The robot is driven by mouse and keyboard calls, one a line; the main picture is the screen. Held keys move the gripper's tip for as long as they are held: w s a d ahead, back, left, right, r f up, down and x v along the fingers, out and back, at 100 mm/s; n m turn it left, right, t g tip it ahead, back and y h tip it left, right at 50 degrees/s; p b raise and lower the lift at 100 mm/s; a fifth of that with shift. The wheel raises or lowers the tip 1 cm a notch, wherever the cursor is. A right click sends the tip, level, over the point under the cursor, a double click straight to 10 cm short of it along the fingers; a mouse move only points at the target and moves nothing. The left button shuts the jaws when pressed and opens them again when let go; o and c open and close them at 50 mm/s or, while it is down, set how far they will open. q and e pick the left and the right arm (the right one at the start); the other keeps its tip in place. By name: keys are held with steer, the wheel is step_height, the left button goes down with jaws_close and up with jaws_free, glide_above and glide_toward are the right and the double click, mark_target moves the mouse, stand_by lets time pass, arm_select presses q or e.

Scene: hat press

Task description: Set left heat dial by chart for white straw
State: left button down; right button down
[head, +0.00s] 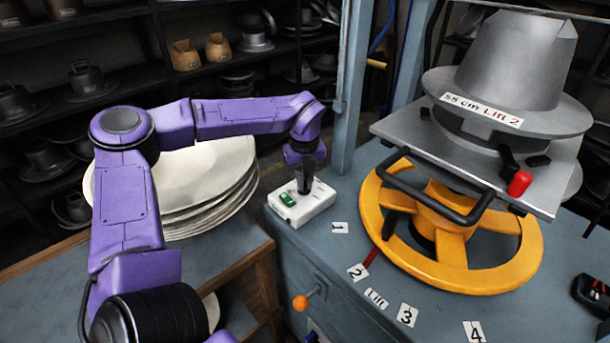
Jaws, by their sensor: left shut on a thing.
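A small white control box (316,208) with a green switch (288,199) sits on the left corner of the blue-grey press table. My left gripper (304,188) points down onto the top of this box and is shut on its dial. The fingers cover the dial, so its setting and any scale marks are hidden. No heat chart or white straw label can be made out. My right gripper is not in view.
A yellow handwheel (497,252) stands right of the box, with a red pointer (370,258) near label 2. Above it is a grey metal hat form (515,55) marked "55 cm Lift 2". Pale hat bodies (215,165) are stacked left. An orange-knobbed lever (300,302) sticks out in front.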

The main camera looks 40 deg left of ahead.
arm_select(q)
steer(key=shift+r+m+p, duration=0.1)
steer(key=shift+m+p, duration=1)
steer(key=shift+m, duration=1.1)
steer(key=c, duration=1.2)
jaws_free()
steer(key=shift+o, duration=0.2)
step_height(320, 180, up, 10)
steer(key=b, duration=0.1)
steer(key=shift+r, duration=0.2)
